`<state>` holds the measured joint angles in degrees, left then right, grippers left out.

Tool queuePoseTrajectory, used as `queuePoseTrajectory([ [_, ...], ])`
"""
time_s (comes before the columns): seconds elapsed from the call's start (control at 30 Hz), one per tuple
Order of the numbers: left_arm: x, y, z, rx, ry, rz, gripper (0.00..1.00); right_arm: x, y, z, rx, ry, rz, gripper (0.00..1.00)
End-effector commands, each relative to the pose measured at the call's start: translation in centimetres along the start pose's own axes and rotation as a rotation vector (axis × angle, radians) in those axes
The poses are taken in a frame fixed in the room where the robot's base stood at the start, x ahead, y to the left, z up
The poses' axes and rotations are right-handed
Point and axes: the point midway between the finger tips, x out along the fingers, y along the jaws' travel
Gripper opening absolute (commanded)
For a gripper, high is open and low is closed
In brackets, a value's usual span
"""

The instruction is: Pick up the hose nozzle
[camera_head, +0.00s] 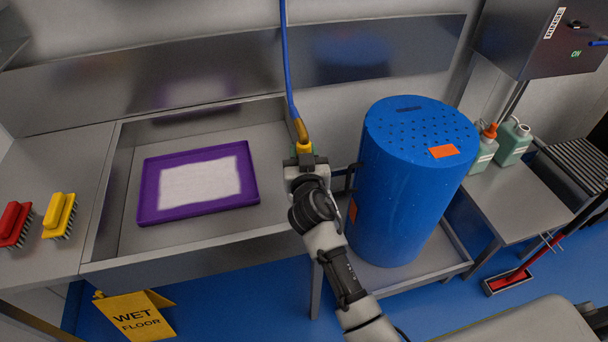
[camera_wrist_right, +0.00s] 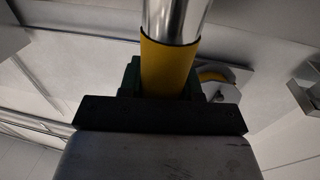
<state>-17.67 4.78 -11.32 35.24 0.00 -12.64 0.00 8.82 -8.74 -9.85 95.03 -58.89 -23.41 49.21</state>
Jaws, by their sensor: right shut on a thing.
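The hose nozzle (camera_head: 301,132) hangs at the end of a blue hose (camera_head: 287,60), in front of the steel sink's right end. Its top is brass-coloured and a yellow part is below. My right gripper (camera_head: 304,161) is at its lower end and shut on it. In the right wrist view the nozzle shows as a yellow sleeve (camera_wrist_right: 167,68) with a shiny metal tube above it. The sleeve goes down behind the dark edge of my right gripper (camera_wrist_right: 160,98). The jaw contact is mostly hidden. My left gripper is not in view.
A purple tray (camera_head: 149,190) lies in the sink. Red (camera_head: 14,224) and yellow (camera_head: 59,214) brushes sit on the left counter. A large blue tub (camera_head: 400,200) stands close right of my right gripper. A wet floor sign (camera_head: 137,314) is below the sink.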

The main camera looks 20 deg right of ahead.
Motion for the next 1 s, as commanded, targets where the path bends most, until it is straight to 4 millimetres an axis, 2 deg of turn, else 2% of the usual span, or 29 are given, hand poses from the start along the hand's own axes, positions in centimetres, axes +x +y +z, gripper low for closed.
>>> queuePoseTrajectory([
  [0.43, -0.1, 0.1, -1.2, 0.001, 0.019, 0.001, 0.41, 0.0, 0.0, -0.6, -0.001, 0.002, 0.001, 0.1],
  [0.57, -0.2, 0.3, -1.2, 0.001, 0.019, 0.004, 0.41, 0.0, 0.0, -1.9, 0.001, 0.005, 0.001, 0.1],
  [0.73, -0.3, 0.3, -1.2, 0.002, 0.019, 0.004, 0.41, 0.0, 0.2, -4.7, 0.002, 0.007, 0.001, 0.1],
  [1.0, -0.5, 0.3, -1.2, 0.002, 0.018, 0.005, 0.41, -3.4, 4.8, -7.6, -0.002, 0.006, 0.002, 0.1],
])
